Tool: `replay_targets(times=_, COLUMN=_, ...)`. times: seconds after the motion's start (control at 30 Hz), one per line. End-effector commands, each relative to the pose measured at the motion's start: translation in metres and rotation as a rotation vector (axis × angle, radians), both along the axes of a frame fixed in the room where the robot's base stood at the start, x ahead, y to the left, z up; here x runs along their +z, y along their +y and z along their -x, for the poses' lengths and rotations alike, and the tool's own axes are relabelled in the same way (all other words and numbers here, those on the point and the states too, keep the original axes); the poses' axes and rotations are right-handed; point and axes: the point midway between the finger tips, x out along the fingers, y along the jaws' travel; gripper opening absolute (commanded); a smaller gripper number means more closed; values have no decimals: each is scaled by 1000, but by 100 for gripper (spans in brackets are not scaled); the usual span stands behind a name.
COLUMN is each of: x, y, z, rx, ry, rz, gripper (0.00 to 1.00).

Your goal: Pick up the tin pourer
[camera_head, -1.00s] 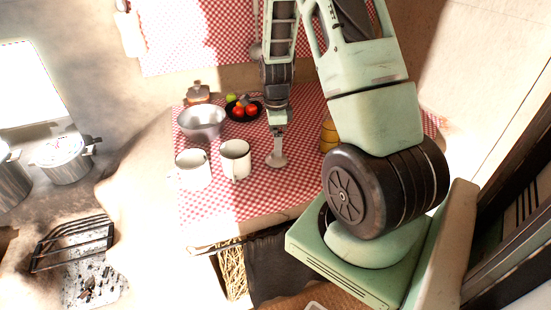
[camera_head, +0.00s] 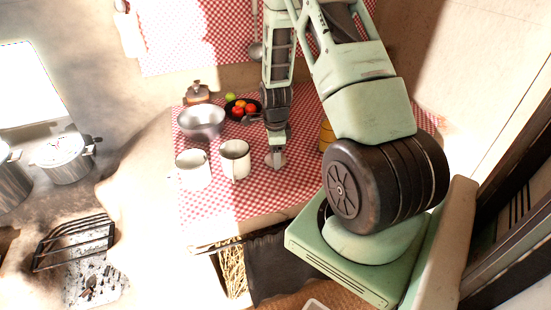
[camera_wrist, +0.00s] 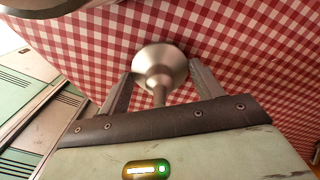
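The tin pourer (camera_head: 275,161) is a pale metal funnel shape standing on the red checked cloth, right of the white mugs. In the wrist view the pourer (camera_wrist: 160,60) shows its wide round part on the cloth side and its narrow stem pointing toward my palm. My gripper (camera_head: 277,151) points down right over it and hides its upper part in the head view. In the wrist view my gripper (camera_wrist: 162,72) is open, with one finger on each side of the pourer. Gaps show between the fingers and the stem.
Two white mugs (camera_head: 235,158) (camera_head: 193,170) stand close to the left. A metal bowl (camera_head: 201,121) and a dark fruit dish (camera_head: 233,116) are behind. A yellow jar (camera_head: 326,136) stands to the right, partly behind my arm. The cloth in front (camera_head: 262,199) is clear.

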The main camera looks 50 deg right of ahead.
Motion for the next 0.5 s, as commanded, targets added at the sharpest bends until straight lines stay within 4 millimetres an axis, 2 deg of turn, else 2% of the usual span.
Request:
replay_targets(times=0.03, x=0, y=0, z=0, rx=0, ry=0, rz=0, gripper=51)
replay_targets(times=0.07, x=0, y=0, z=0, rx=0, ry=0, rz=0, gripper=42)
replay_targets(times=0.17, x=0, y=0, z=0, rx=0, ry=0, rz=0, gripper=42)
replay_targets(times=0.2, x=0, y=0, z=0, rx=0, ry=0, rz=0, gripper=39)
replay_targets(times=0.5, x=6, y=0, z=0, rx=0, ry=-1, rz=1, gripper=38)
